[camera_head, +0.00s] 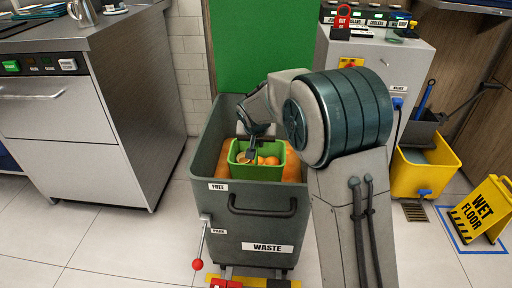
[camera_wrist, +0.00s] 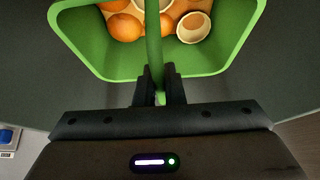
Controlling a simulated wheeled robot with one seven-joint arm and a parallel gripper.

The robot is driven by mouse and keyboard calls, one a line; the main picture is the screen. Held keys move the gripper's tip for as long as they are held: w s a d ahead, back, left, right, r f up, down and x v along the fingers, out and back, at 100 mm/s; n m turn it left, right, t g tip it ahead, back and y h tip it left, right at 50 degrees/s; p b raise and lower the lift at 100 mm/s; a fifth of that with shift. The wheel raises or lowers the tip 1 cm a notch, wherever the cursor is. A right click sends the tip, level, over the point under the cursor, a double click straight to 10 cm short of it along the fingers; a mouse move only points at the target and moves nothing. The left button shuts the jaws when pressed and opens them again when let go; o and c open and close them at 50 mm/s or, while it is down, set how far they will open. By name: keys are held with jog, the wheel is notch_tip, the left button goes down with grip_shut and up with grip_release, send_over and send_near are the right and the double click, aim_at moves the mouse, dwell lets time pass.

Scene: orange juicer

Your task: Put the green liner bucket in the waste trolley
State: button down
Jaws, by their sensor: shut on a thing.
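The green liner bucket (camera_head: 256,171) hangs from my gripper (camera_head: 254,150) inside the mouth of the grey waste trolley (camera_head: 234,240). It holds oranges and a halved peel. In the wrist view the green bucket (camera_wrist: 85,45) fills the upper part, and my gripper (camera_wrist: 160,90) is shut on its green handle. The bucket looks upright. Its base is hidden behind the trolley's front wall, so I cannot tell whether it touches the trolley floor. Orange-coloured contents show inside the trolley around the bucket.
A steel counter unit (camera_head: 75,110) stands on the left. On the right are a grey control cabinet (camera_head: 405,62), a yellow mop bucket (camera_head: 425,165) and a yellow wet-floor sign (camera_head: 482,208). A lever with a red knob (camera_head: 198,264) sticks out at the trolley's left. Floor at front left is clear.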

jog(key=shift+f, duration=0.2)
jog(key=shift+f+b, duration=0.5)
jog(key=shift+f, duration=0.05)
jog(key=c, duration=1.5)
grip_release()
jog(key=shift+r+p, duration=0.6)
jog(key=shift+r, duration=0.05)
jog(key=p+v, duration=0.4)
jog(key=v, duration=0.8)
jog(key=s+d+g, duration=0.2)
jog(key=s+d, duration=1)
jog(key=d, duration=0.1)
jog(key=s+d+f+g, duration=0.1)
jog(key=s, duration=0.4)
jog(key=s+d+f+g, duration=0.1)
jog(key=s+d, duration=0.1)
jog(key=s, duration=0.3)
jog(key=s+d+f, duration=0.1)
jog(key=s, duration=0.5)
jog(key=shift+d+n+g, duration=0.3)
jog(key=shift+d+g, duration=0.1)
